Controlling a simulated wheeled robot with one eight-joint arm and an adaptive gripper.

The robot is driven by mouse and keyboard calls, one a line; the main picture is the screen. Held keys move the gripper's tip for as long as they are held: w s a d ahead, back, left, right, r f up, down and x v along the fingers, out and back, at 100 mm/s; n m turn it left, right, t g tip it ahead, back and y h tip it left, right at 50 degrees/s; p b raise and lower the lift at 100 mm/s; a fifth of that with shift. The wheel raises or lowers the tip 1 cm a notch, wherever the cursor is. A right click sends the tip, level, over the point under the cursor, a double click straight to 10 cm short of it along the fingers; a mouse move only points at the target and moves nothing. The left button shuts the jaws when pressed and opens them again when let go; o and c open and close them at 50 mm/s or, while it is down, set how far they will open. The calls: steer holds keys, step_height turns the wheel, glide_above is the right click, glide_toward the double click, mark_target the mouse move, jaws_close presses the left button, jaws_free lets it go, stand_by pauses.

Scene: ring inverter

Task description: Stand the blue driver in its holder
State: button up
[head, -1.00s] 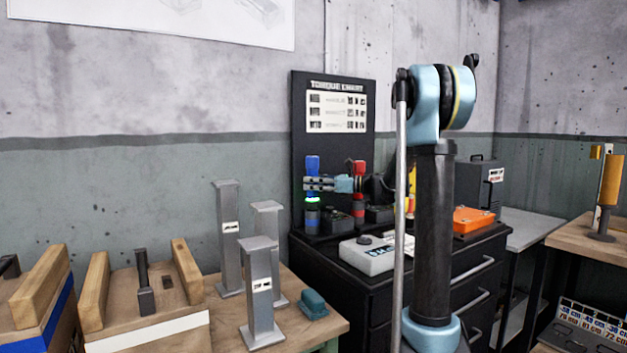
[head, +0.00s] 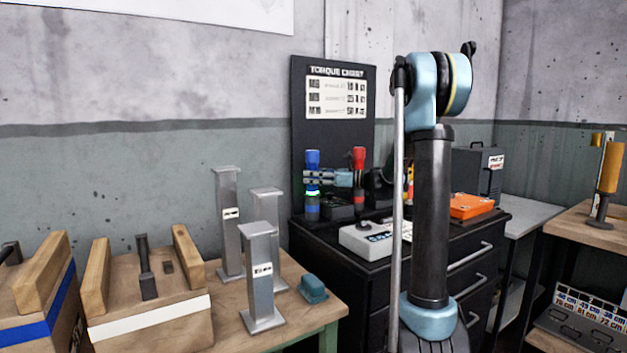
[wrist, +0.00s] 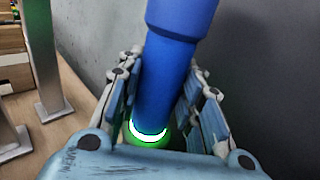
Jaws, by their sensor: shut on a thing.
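The blue driver (head: 312,160) is upright on the left side of the black cabinet's top, in front of the chart board. My gripper (head: 318,180) is shut on it, reaching in from the right. In the wrist view the driver's blue body (wrist: 172,90) runs between the two fingers, with a glowing white-green ring (wrist: 148,133) low on it. In the head view the ring shows just under my fingers, with a blue and dark part (head: 312,207) below. I cannot tell whether the driver is fully seated in its holder; its lower end is hidden in the wrist view.
A red-topped driver (head: 359,157) stands close to the right. Dark blocks, a pale control box (head: 368,240) and an orange case (head: 472,206) share the cabinet top. The chart board (head: 299,100) rises behind. Grey metal posts (head: 262,275) stand on the wooden table at left.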

steer(key=o, duration=1.3)
steer(key=shift+f, duration=0.1)
